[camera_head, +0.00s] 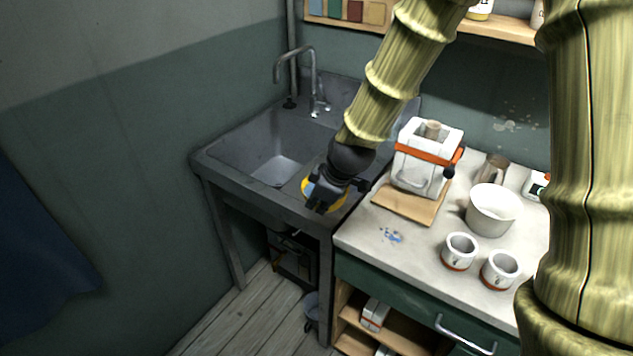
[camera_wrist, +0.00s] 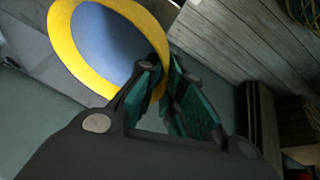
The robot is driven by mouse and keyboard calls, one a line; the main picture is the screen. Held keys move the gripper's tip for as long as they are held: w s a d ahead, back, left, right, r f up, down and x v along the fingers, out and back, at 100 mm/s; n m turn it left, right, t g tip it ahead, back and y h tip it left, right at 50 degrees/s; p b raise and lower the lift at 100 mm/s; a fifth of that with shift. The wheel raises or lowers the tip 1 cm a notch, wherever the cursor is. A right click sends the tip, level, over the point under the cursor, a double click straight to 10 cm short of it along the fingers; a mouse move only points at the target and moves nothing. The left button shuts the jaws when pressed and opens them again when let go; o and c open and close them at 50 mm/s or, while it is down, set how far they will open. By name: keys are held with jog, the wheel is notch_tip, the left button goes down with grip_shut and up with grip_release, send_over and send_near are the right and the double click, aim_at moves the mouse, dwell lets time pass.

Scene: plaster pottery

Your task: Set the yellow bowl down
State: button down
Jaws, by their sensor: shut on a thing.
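The yellow bowl (camera_wrist: 66,48) has a wide yellow rim and a blue inside in the wrist view. In the head view it shows as a yellow edge (camera_head: 307,186) mostly hidden behind my gripper (camera_head: 319,206). My gripper's green-padded fingers (camera_wrist: 166,80) are shut on the bowl's rim, one on each side of the wall. The bowl is at the right front part of the grey sink unit (camera_head: 235,180), near its front edge. I cannot tell whether its underside touches the surface.
The sink basin (camera_head: 275,150) and tap (camera_head: 312,80) are to the left and behind. The counter (camera_head: 375,245) on the right holds a white-and-orange box (camera_head: 425,155) on a wooden board (camera_head: 400,205), a white bowl (camera_head: 492,215) and two cups (camera_head: 459,252). The counter's front left is mostly clear.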

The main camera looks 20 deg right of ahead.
jog(key=w+p, duration=0.1)
jog(key=w, duration=0.2)
jog(key=w+d, duration=0.1)
jog(key=w, duration=0.2)
jog(key=w+d+f+p, duration=0.1)
jog(key=w, duration=0.2)
jog(key=shift+w+p, duration=0.25)
jog(key=shift+p, duration=0.05)
jog(key=shift+w+d+f, duration=0.1)
jog(key=shift+w, duration=0.05)
jog(key=shift+f+p, duration=0.75)
jog(key=shift+f, duration=0.9)
jog(key=shift+f, duration=0.1)
jog(key=c, duration=1.6)
grip_release()
jog(key=shift+o, duration=0.2)
jog(key=shift+r, duration=0.2)
jog(key=b+v, duration=0.2)
jog(key=v, duration=0.9)
jog(key=shift+s+r, duration=0.2)
jog(key=shift+r, duration=0.15)
